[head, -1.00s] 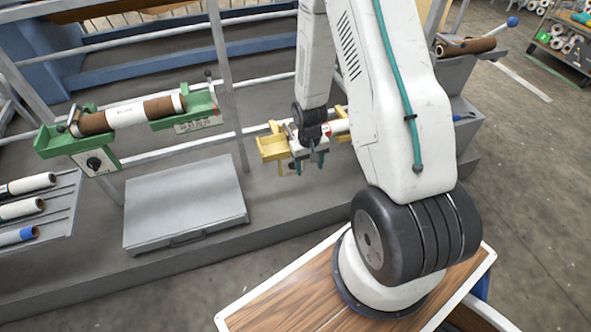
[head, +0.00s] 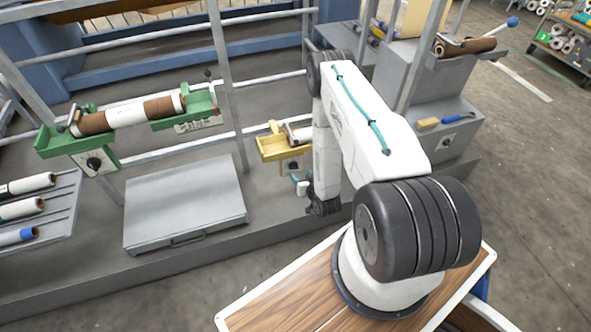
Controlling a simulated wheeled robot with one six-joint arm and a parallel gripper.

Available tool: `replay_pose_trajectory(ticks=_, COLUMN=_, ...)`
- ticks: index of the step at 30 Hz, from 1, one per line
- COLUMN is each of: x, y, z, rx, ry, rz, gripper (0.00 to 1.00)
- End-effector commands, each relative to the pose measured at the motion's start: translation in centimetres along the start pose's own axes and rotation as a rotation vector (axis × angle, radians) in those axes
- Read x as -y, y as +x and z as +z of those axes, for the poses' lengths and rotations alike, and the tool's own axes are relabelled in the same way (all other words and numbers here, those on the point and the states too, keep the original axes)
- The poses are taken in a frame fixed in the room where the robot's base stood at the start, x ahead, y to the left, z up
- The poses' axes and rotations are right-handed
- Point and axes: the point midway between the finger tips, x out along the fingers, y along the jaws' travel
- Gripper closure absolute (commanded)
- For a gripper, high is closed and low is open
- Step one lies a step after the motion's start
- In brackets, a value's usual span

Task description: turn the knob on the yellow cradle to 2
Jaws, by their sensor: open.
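The yellow cradle (head: 272,151) is on the rail in the middle of the head view. Its right part is hidden behind my arm. A dark knob (head: 293,165) sits on a plate under the cradle; it is small, and I cannot read its pointer or any numbers. A roll (head: 301,135) lies in the cradle, and only its left end shows. My gripper (head: 297,183) is low, just below and in front of the knob. Its jaws are open and its fingertips point toward the cradle's front. I cannot tell whether they touch the knob.
A green cradle (head: 62,147) with a brown and white roll (head: 125,114) and its own knob (head: 94,164) is to the left. A grey flat case (head: 185,205) lies below it. A grey upright post (head: 228,85) stands between the cradles. Rolls lie on a rack (head: 60,215) at far left.

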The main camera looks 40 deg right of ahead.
Motion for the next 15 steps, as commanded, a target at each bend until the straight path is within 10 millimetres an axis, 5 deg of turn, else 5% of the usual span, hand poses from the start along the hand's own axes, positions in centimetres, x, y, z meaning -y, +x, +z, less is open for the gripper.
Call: replay_pose_trajectory(ticks=15, x=0.0, y=6.9, z=0.0, rx=0.0, ry=-0.001, rz=0.0, gripper=0.41)
